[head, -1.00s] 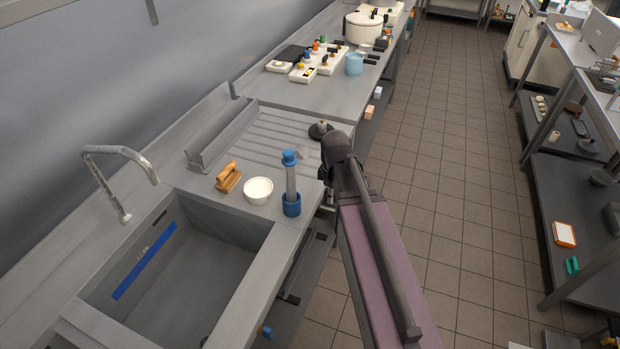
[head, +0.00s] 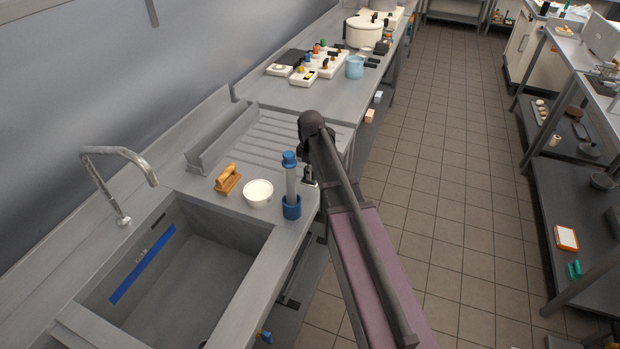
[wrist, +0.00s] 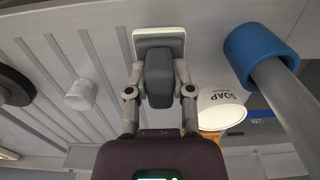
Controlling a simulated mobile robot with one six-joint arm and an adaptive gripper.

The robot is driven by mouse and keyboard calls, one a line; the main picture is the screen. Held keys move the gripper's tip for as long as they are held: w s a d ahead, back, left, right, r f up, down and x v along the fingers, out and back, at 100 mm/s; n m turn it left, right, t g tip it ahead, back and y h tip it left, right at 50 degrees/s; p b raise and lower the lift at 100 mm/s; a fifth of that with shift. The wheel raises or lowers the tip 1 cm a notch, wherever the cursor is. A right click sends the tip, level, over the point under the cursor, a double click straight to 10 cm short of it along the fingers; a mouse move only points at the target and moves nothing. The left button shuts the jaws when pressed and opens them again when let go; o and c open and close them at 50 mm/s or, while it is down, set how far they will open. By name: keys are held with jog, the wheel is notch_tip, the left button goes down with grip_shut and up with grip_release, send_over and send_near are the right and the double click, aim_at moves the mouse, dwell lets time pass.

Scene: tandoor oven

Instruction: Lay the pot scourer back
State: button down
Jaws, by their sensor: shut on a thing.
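In the wrist view my gripper (wrist: 158,92) is shut on a dark grey block-shaped handle with a pale, square-edged pad at its far end, which I take to be the pot scourer (wrist: 159,38). It is held over the ribbed drainboard (wrist: 48,50); its height above the surface is hard to judge. In the head view my gripper (head: 309,172) is at the drainboard's right edge, just behind the blue-capped tube, and my arm hides most of what it holds.
A white soap bowl (head: 258,194), a wooden-handled brush (head: 228,179) and a tube in a blue holder (head: 291,207) stand beside the sink (head: 180,285). A small whitish cylinder (wrist: 80,95) is on the drainboard. The drainboard's left part is clear.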

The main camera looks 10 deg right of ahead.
jog(key=shift+w+a, duration=0.15)
jog(key=shift+w, duration=0.35)
jog(key=shift+w+f+b, duration=0.15)
jog(key=shift+f+b, duration=0.2)
jog(key=shift+f, duration=0.05)
jog(key=shift+f+b, duration=1.45)
jog(key=shift+b, duration=0.05)
jog(key=shift+f, duration=0.1)
jog(key=shift+c, duration=2.4)
grip_release()
notch_tip(320, 180, up, 12)
jog(key=p, duration=1.2)
